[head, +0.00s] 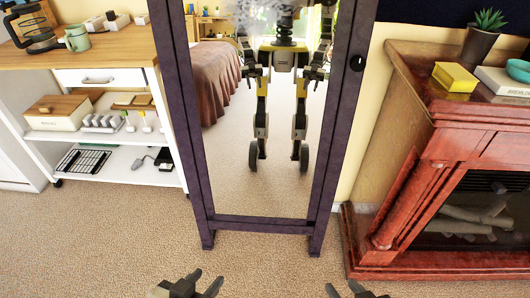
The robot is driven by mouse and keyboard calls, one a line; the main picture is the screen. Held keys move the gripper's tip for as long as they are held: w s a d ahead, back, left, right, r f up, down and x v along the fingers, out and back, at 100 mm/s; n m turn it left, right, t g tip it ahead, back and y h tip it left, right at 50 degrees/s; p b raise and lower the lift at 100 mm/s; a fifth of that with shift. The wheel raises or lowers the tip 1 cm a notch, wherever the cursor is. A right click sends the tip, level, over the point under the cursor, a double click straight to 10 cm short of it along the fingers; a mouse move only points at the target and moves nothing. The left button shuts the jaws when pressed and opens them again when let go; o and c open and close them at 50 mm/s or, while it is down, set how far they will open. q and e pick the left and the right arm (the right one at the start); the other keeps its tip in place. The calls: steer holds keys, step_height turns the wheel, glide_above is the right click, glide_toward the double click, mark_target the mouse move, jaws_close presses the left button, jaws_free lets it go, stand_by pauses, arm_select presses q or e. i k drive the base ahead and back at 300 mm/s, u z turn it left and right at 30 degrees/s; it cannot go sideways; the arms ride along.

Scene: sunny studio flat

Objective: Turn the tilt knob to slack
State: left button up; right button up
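A tall standing mirror (265,223) with a dark purple frame stands on the carpet in front of me. A round black knob (357,63), which looks like the tilt knob, sits on the right upright of the frame. Its setting cannot be read from here. My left gripper (209,277) is at the bottom edge, left of centre, with its fingers apart and nothing seen between them. My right gripper (341,285) is at the bottom edge, right of centre, also open and empty. Both are well below the knob and apart from the mirror.
A white trolley (110,163) with a wooden top, a coffee maker (33,30) and a green mug (77,38) stands at left. A red-brown fireplace (420,130) stands close to the mirror's right side. Carpet before the mirror is clear. The glass reflects me and a bed.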

mark_target(357, 63)
steer(key=u, duration=0.15)
steer(key=k, duration=0.5)
steer(key=u, duration=0.5)
steer(key=i, duration=0.65)
steer(key=z, duration=0.7)
steer(key=k, duration=0.55)
steer(key=u, duration=0.65)
steer(key=i, duration=1.35)
steer(key=z, duration=0.75)
